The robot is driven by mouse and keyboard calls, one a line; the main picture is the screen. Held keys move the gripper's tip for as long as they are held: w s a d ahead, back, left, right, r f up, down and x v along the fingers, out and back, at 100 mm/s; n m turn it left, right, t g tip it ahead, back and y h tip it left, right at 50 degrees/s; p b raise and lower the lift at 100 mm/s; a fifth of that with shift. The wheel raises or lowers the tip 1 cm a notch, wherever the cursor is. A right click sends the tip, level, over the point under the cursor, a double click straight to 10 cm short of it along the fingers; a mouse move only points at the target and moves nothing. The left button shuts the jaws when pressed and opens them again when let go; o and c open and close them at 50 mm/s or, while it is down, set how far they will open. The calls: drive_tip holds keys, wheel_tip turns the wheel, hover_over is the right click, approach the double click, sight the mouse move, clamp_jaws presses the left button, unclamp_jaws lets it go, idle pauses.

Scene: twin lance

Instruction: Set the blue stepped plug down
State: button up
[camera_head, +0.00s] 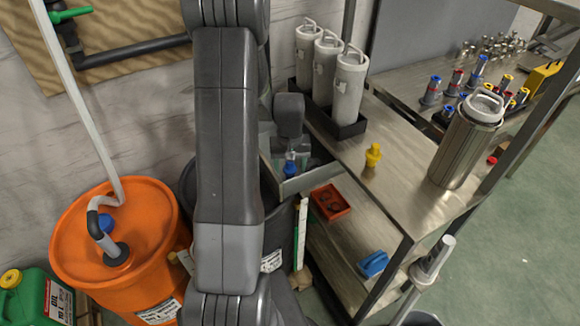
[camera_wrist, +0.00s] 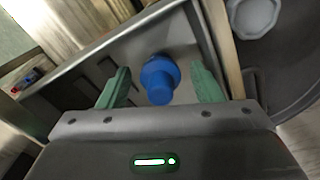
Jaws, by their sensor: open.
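The blue stepped plug (camera_wrist: 160,80) is in the grey metal tray (camera_wrist: 92,50), between the two green fingers of my gripper (camera_wrist: 161,86) in the wrist view. My gripper is open, with a gap on each side of the plug. In the head view the plug (camera_head: 290,169) shows small below my gripper (camera_head: 291,157), inside the grey tray (camera_head: 305,182) at the bench's left end. It seems to stand on the tray floor, but its underside is hidden. My arm hides part of the tray's left side.
A yellow plug (camera_head: 373,155) and a steel flask (camera_head: 467,140) stand on the bench top. White canisters (camera_head: 349,88) stand in a black rack behind the tray. A red tray (camera_head: 330,202) and a blue object (camera_head: 373,263) lie on the lower shelf. An orange drum (camera_head: 150,225) stands left.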

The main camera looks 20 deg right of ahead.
wheel_tip(320, 180, up, 12)
drive_tip(key=shift+f, duration=0.15)
idle(0.4)
